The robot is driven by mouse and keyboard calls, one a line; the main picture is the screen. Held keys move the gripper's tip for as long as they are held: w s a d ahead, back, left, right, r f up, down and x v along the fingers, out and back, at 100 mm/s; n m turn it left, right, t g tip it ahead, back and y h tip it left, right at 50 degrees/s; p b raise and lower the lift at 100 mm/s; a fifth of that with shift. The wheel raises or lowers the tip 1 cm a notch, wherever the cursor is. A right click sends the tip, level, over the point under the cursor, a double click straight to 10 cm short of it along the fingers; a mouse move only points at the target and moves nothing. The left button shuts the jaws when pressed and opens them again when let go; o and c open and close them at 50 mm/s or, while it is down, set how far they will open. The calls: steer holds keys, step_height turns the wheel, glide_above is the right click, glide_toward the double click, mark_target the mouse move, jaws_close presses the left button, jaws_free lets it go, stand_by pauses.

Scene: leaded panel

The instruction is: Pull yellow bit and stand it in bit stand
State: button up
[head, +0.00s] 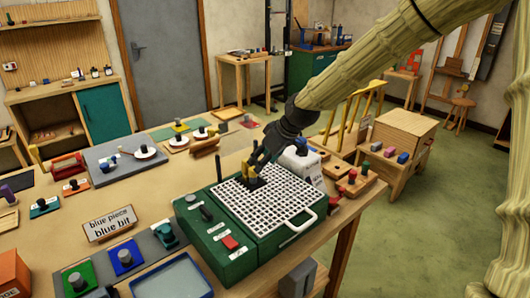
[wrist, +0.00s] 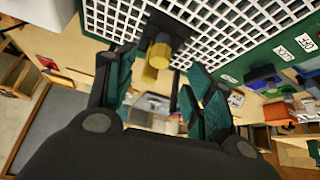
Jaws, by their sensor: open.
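The yellow bit (wrist: 157,55) is a short yellow cylinder on a dark holder over the white grid of the green machine (wrist: 262,66). In the head view the yellow bit (head: 248,169) shows only partly at my gripper (head: 256,173), low over the grid's back left part. In the wrist view my gripper (wrist: 155,85) is open, with the bit between its spread dark green finger pads and a gap showing on both sides. A wooden board with coloured knobs (head: 368,186) stands right of the machine; I cannot tell whether it is the bit stand.
A sign (head: 109,223) reads "blue piece blue bit". A white bottle (head: 302,164) stands close behind my gripper. Coloured pieces and trays crowd the bench's left.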

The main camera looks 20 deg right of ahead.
mark_target(253, 178)
steer(key=shift+p+x, duration=0.6)
steer(key=shift+x, duration=2.2)
jaws_close()
